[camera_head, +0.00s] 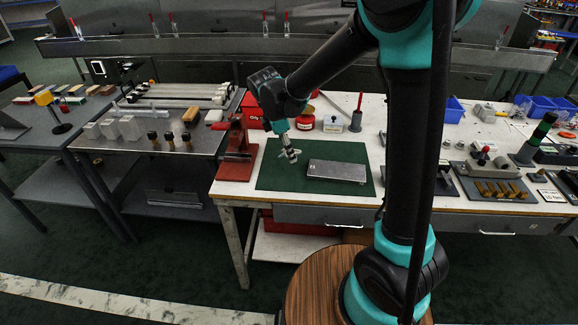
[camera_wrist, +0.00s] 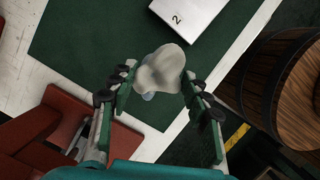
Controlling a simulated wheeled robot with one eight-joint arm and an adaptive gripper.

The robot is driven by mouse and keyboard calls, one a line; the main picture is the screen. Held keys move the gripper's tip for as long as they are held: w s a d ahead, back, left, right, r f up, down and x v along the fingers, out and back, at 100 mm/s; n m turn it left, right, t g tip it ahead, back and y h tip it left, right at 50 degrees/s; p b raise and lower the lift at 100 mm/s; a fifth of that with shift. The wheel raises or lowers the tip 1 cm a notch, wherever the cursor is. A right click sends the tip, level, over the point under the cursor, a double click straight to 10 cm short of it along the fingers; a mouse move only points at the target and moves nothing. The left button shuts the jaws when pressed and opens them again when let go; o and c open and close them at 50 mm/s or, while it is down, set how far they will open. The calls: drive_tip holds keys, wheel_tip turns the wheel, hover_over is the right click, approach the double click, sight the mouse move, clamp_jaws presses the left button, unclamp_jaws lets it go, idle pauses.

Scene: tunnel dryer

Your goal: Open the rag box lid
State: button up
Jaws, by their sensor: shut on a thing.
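My gripper (camera_head: 289,153) is over the green mat on the workbench, left of a grey metal plate. In the wrist view its two fingers (camera_wrist: 158,88) are closed on a pale grey-white crumpled lump (camera_wrist: 162,67) that looks like a rag. The lump is held between the fingertips. A red box (camera_head: 252,107) stands at the back left of the bench, partly hidden by the arm and a red vise. I cannot tell for sure whether it is the rag box, or see its lid clearly.
The grey plate (camera_head: 337,171), marked 2 in the wrist view (camera_wrist: 186,14), lies on the green mat (camera_head: 270,179). The red vise (camera_head: 238,150) stands just left. A red can (camera_head: 305,119) and a white block (camera_head: 333,124) stand behind. Small parts crowd the bench's right side.

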sight(291, 173)
drive_tip(key=shift+f, duration=3.45)
drive_tip(key=o, duration=1.2)
drive_tip(key=shift+f, duration=0.1)
drive_tip(key=v, duration=1.2)
drive_tip(key=shift+s, duration=0.1)
